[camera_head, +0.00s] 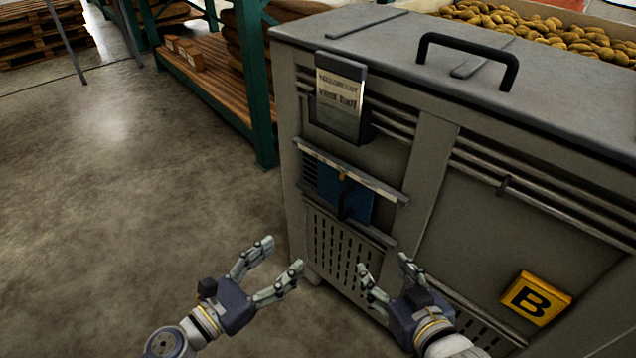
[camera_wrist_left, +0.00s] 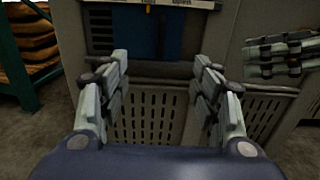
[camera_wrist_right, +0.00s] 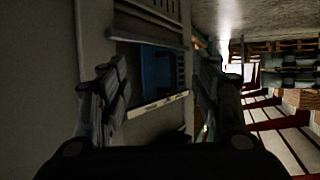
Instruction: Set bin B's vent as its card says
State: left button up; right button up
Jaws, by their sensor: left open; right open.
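Bin B is a grey lidded bin (camera_head: 430,150) with a yellow B plate (camera_head: 536,299) low on its front. Its card (camera_head: 339,102) hangs in a holder at the upper left; the blurred lower line seems to read "vent half". Below is the vent, a blue slide plate (camera_head: 362,203) with a dark upright handle (camera_head: 347,203) and a pale scale strip above. Dark slots (camera_head: 309,172) show open left of the plate. The plate also shows in the left wrist view (camera_wrist_left: 130,35) and right wrist view (camera_wrist_right: 154,72). My left gripper (camera_head: 281,257) and right gripper (camera_head: 383,265) are open and empty, apart from the vent.
Perforated panels (camera_head: 335,245) lie below the vent, and rails cross the bin front. A black lid handle (camera_head: 470,55) stands on top. Potatoes (camera_head: 550,30) fill a container behind. A green-post rack (camera_head: 258,80) stands left of the bin. The floor (camera_head: 120,200) at left is clear.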

pick_arm(q)
jog(key=b+v, duration=0.1)
jog(key=v, duration=0.2)
jog(key=shift+s+a, duration=0.25)
pick_arm(e)
notch_tip(320, 180, up, 8)
jog(key=w+a+t+y, duration=0.1)
jog(key=w+t, duration=0.1)
jog(key=t, duration=0.2)
jog(key=shift+w+a+t, duration=0.25)
jog(key=shift+a+t, duration=0.15)
